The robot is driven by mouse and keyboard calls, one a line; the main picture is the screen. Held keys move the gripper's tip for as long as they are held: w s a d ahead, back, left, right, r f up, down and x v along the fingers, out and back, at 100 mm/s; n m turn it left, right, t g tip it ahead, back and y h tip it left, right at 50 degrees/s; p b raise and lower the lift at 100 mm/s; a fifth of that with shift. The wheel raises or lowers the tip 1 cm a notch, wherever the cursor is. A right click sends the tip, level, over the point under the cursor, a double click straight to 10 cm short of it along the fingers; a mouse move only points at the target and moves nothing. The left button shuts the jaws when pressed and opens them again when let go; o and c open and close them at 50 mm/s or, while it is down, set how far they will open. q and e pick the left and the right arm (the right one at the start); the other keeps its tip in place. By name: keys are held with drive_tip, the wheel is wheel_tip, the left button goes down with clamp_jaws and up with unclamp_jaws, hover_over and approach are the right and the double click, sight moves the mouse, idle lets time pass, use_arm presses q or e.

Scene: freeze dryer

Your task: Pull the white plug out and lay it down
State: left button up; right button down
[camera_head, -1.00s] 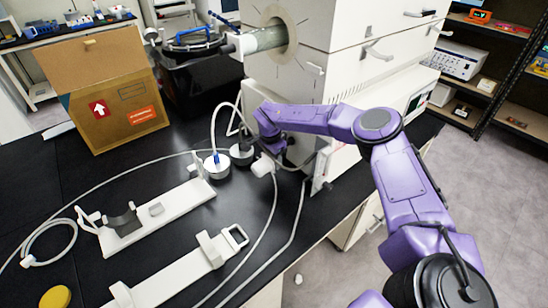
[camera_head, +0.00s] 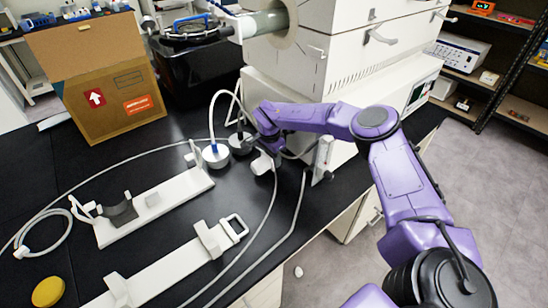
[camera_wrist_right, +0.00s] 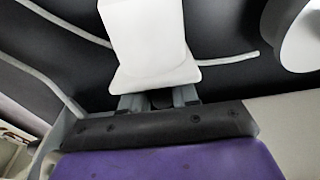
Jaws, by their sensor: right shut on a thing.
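The white plug (camera_head: 262,163) shows in the head view at the foot of the machine, with a white cable running down from it across the bench. My right gripper (camera_head: 270,147) is shut on it, and my purple arm partly hides the grip. In the right wrist view the plug (camera_wrist_right: 150,42) is a large white block held between the fingertips of my right gripper (camera_wrist_right: 158,98). The plug appears clear of any socket, over the black bench top. My left gripper is not in view.
Two small round vessels, one with a blue fitting (camera_head: 216,156), stand left of the gripper. A white upright piece (camera_head: 323,158) is to its right. White brackets (camera_head: 160,205), a yellow disc (camera_head: 47,291) and a cardboard box (camera_head: 110,100) are on the bench. Bare bench lies between the cables.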

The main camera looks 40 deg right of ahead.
drive_tip(key=shift+a+f, duration=0.1)
drive_tip(key=shift+f, duration=0.25)
drive_tip(key=c, duration=0.8)
unclamp_jaws()
drive_tip(key=r+p, duration=0.4)
drive_tip(key=r, duration=0.1)
drive_tip(key=a+r+p, duration=0.1)
drive_tip(key=r, duration=0.2)
drive_tip(key=shift+s+r+p, duration=0.1)
drive_tip(key=shift+p, duration=0.3)
